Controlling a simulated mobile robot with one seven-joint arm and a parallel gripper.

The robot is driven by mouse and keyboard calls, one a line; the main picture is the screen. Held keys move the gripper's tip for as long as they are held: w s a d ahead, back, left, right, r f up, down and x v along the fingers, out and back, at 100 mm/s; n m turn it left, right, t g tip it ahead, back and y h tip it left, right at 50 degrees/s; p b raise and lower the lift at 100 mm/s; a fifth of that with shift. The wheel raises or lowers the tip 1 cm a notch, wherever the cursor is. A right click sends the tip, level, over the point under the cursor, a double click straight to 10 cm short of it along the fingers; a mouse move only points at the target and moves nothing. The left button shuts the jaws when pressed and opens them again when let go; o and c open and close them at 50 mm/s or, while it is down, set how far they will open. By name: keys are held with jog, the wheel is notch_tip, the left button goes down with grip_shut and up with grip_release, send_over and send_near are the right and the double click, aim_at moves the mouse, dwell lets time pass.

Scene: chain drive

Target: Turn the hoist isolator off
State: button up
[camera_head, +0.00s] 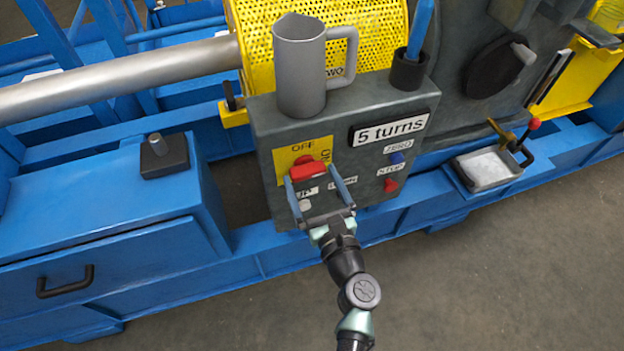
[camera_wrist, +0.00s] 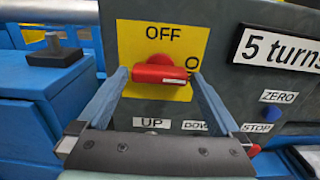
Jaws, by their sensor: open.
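The hoist isolator is a red handle (camera_head: 306,168) on a yellow plate (camera_head: 287,158) on the grey control box. In the wrist view the red handle (camera_wrist: 160,75) lies horizontal, below the word OFF. A second label at the plate's right is partly hidden by a finger in the wrist view; in the head view it reads ON. My gripper (camera_head: 310,174) is open in front of the plate. In the wrist view its blue fingers (camera_wrist: 160,76) stand on either side of the handle, one near each end. I cannot tell whether they touch it.
UP and DOWN labels sit just below the handle. A blue ZERO button (camera_head: 397,158) and a red STOP button (camera_head: 391,185) are to the right, under a "5 turns" sign (camera_head: 390,130). A grey jug (camera_head: 300,75) and a black cup (camera_head: 408,70) stand on the box.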

jog(key=shift+w, duration=0.2)
jog(key=c, duration=1.1)
jog(key=shift+o, duration=0.2)
